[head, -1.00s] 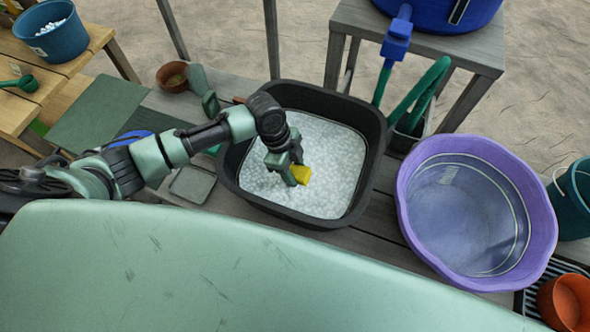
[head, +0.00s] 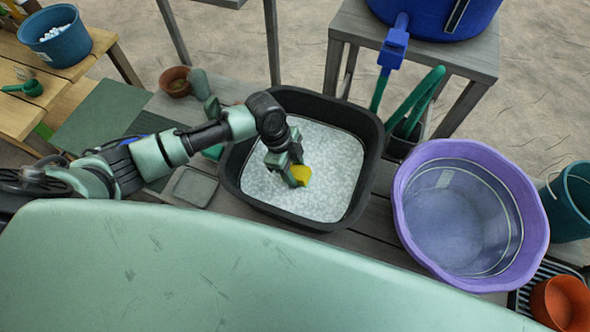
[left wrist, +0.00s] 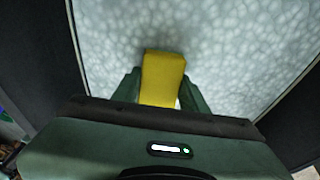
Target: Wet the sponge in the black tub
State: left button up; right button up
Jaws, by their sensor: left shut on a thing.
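The black tub (head: 370,127) stands on the grey wooden bench, filled with whitish, foamy-looking liquid (head: 335,150). My left gripper (head: 293,175) reaches into the tub from the left and is shut on the yellow sponge (head: 301,174). In the left wrist view the sponge (left wrist: 163,78) sits between the two green fingers (left wrist: 160,92), with the foamy surface behind it. I cannot tell whether the sponge touches the liquid or hangs just above it. My right gripper is not in view.
A purple basin (head: 404,215) stands right of the tub. A blue barrel (head: 440,18) with a tap and green hose (head: 424,95) is behind. A small grey tray (head: 195,187) and brown pot (head: 175,82) lie left. A teal bucket (head: 570,205) and orange pot (head: 562,302) are far right.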

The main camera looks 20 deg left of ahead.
pick_arm(q)
notch_tip(320, 180, up, 14)
jog(key=p, duration=1)
dwell(0.4)
